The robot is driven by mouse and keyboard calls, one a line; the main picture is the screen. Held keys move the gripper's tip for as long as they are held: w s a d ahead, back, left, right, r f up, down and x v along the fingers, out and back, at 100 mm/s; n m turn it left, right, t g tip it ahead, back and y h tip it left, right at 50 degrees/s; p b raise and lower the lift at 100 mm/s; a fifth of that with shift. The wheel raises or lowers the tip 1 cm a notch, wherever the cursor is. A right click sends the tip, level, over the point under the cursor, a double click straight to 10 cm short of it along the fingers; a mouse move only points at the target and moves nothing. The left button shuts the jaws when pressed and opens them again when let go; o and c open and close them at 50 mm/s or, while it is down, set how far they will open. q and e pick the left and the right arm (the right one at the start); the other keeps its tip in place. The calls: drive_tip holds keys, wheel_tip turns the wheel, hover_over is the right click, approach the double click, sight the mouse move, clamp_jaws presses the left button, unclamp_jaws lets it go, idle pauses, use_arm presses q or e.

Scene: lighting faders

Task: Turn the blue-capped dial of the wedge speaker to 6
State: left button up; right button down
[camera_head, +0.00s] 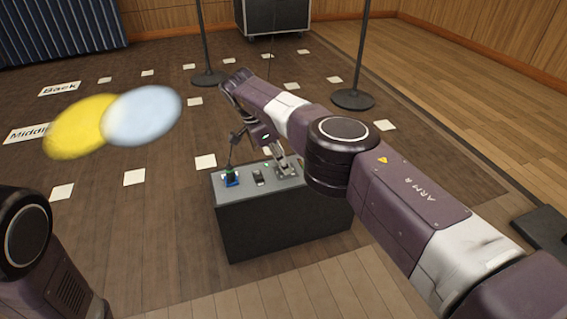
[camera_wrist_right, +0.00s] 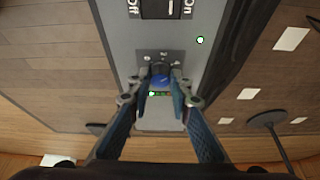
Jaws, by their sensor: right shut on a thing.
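The wedge speaker (camera_head: 290,232) is a dark box with a grey control panel on top, standing on the floor in the head view.
A rocker switch (camera_wrist_right: 161,8) marked Off and On sits beside the dial on the panel. Two stand bases (camera_head: 209,77) (camera_head: 352,99) and white floor cards (camera_head: 134,177) lie around the speaker.

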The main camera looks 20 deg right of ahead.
drive_tip(key=c, duration=1.8)
unclamp_jaws()
drive_tip(key=shift+o, duration=0.2)
drive_tip(key=shift+r, duration=0.1)
wheel_tip(320, 180, up, 10)
